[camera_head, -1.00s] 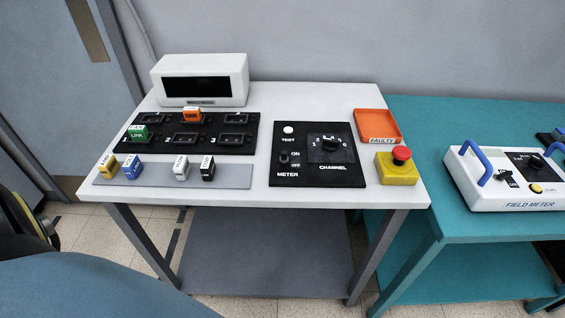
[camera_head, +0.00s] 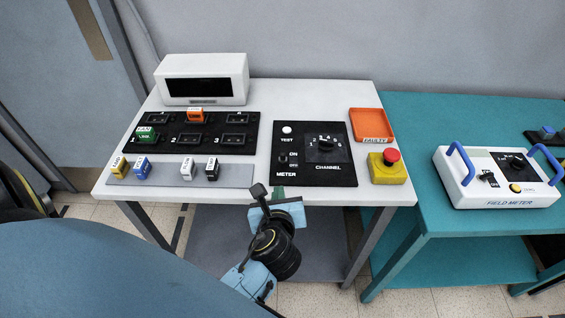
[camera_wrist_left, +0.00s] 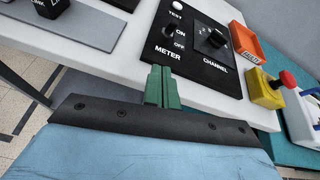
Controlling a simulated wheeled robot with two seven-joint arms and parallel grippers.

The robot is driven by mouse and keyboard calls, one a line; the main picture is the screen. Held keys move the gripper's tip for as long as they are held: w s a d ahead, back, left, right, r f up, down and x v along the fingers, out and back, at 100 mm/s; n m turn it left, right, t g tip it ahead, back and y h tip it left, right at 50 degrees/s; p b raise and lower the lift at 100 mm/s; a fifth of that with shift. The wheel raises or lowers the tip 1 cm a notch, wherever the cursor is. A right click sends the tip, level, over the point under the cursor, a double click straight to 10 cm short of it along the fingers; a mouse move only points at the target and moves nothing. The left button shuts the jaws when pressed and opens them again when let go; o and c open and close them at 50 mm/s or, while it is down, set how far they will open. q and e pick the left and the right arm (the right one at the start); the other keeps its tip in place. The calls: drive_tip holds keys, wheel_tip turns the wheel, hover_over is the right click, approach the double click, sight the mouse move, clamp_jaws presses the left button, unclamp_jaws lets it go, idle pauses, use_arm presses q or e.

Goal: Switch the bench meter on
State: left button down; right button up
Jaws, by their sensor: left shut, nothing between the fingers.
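The bench meter's black panel (camera_head: 315,173) lies on the white table, with a METER toggle switch (camera_head: 283,160) beside the ON and OFF labels. The toggle also shows in the left wrist view (camera_wrist_left: 169,30); I cannot tell its position for sure. The white display box (camera_head: 202,80) at the back has a dark screen. My left gripper (camera_head: 278,192) is at the table's front edge, just in front of the panel and apart from the switch. Its green fingers (camera_wrist_left: 160,88) are shut and empty, pointing toward the panel in the wrist view. My right gripper is not in view.
The panel also carries a white TEST button (camera_head: 287,130) and a CHANNEL knob (camera_head: 326,144). A black socket board (camera_head: 175,148) holds green and orange plugs. A red stop button (camera_head: 391,155) and an orange FAULTY tray (camera_head: 371,125) stand right. A field meter (camera_head: 490,180) sits on the teal table.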

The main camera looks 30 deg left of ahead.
use_arm(q)
drive_tip(key=shift+w+d+r+m+y, duration=0.1)
drive_tip(key=shift+w+r+m+y, duration=0.1)
drive_tip(key=shift+r+m, duration=0.35)
drive_tip(key=shift+w+d+r+m+y, duration=0.1)
drive_tip(key=shift+w+r+m, duration=0.1)
drive_tip(key=shift+r+m, duration=0.3)
drive_tip(key=shift+w+a, duration=0.1)
drive_tip(key=b, duration=0.1)
approach(283, 159)
drive_tip(key=x, duration=0.5)
drive_tip(key=shift+w+a+f, duration=0.15)
drive_tip(key=shift+w+a, duration=0.1)
drive_tip(key=shift+t, duration=0.3)
